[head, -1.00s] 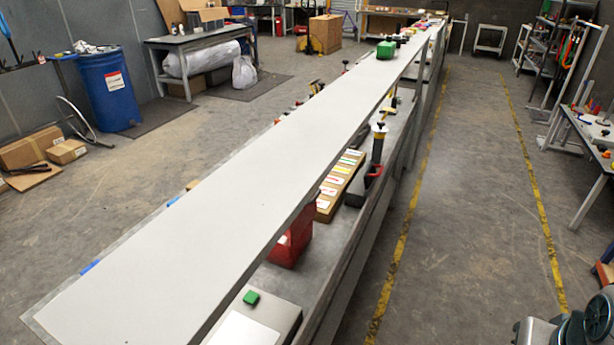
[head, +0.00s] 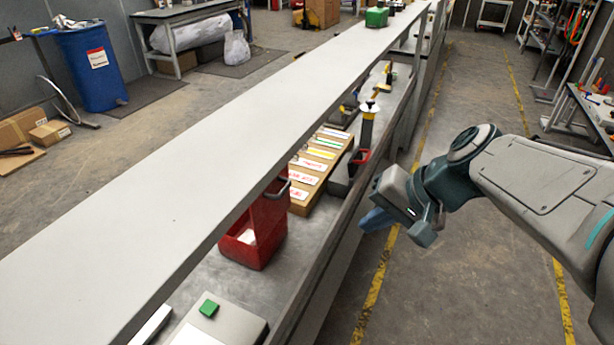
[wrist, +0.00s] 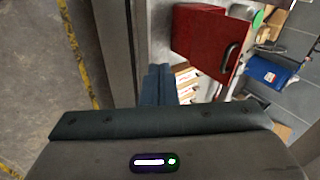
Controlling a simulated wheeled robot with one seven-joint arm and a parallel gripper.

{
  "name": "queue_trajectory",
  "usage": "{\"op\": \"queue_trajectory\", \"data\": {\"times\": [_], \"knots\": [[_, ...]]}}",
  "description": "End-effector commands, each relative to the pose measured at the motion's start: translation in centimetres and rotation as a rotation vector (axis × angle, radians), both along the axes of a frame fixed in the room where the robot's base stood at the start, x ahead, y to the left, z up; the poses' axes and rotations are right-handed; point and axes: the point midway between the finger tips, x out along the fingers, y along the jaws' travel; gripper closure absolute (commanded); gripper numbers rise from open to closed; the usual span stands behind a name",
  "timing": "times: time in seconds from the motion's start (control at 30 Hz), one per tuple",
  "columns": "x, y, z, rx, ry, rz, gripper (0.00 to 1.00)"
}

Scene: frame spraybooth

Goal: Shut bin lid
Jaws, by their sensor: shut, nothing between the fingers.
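A red bin (head: 262,250) stands on the grey lower shelf under the long white top. Its lid (head: 270,205) appears raised, with a dark handle (head: 298,190) at its right edge and something white showing inside the bin below. The upper part is partly hidden by the white top. In the wrist view the red lid (wrist: 198,35) and its handle (wrist: 228,54) are at the upper right. My gripper (head: 372,222) is shut and empty, to the right of the bin, over the aisle side of the bench. Its fingers (wrist: 157,82) also show in the wrist view, apart from the bin.
A cardboard box with labelled cards (head: 318,170) stands behind the bin. A yellow-topped tool (head: 368,118) stands beyond it. A grey box with a green button (head: 209,308) is in front. The bench's front rail (head: 325,235) lies between gripper and bin. The aisle is clear.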

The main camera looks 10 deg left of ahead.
Motion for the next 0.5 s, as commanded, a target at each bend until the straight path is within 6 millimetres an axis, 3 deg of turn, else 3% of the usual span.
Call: {"op": "queue_trajectory", "data": {"times": [0.2,0.37,0.5], "knots": [[4.5,2.2,0.9,0.252,0.008,-0.057,1.0],[5.9,2.8,1.5,0.322,0.002,-0.075,1.0],[6.4,3.8,0.9,0.329,0.005,-0.076,1.0]]}}
